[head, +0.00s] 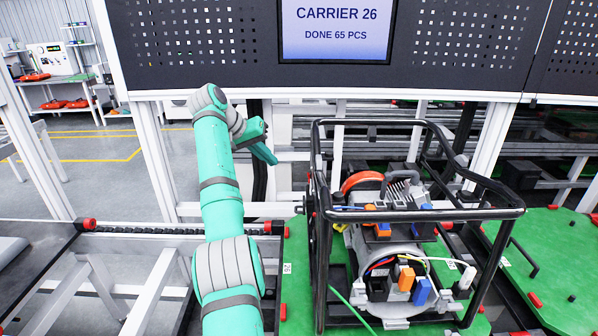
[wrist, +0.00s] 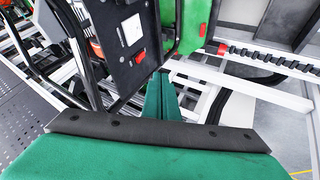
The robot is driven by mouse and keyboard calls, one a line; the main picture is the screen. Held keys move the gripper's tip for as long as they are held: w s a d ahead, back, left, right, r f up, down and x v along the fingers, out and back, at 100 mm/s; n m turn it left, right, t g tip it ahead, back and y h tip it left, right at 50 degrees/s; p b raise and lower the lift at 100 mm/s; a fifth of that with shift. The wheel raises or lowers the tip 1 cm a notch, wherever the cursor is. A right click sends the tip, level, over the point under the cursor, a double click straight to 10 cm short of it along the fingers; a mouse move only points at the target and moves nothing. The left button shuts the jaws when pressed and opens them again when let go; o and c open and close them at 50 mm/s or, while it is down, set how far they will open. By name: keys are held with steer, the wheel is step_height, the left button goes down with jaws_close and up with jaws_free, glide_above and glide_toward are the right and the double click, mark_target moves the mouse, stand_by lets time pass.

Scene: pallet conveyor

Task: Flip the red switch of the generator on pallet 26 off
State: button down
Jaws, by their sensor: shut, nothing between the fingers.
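The generator (head: 390,238) sits inside a black tube frame on the green pallet (head: 297,288), which bears a "26" label. In the wrist view a dark panel (wrist: 112,62) of the generator carries a white label and a small red switch (wrist: 140,57). Which way the switch is tipped is too small to tell. In the head view I cannot make out the switch. My gripper (head: 272,158) is left of the frame, pointing down and right. In the wrist view its shut green fingers (wrist: 160,76) are empty, with tips appearing just below and right of the switch, apparently apart from it.
The frame's black tubes (head: 322,240) stand close to my gripper. A perforated panel with a "CARRIER 26" screen (head: 335,28) hangs above. Another green pallet (head: 550,250) lies at right. The conveyor rail (head: 170,229) runs at left, with open floor beyond.

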steer(key=w+d+f, duration=0.4)
steer(key=d+f, duration=0.3)
steer(key=d, duration=0.1)
steer(key=shift+d+f, duration=0.15)
steer(key=shift+d, duration=0.25)
stand_by(0.4)
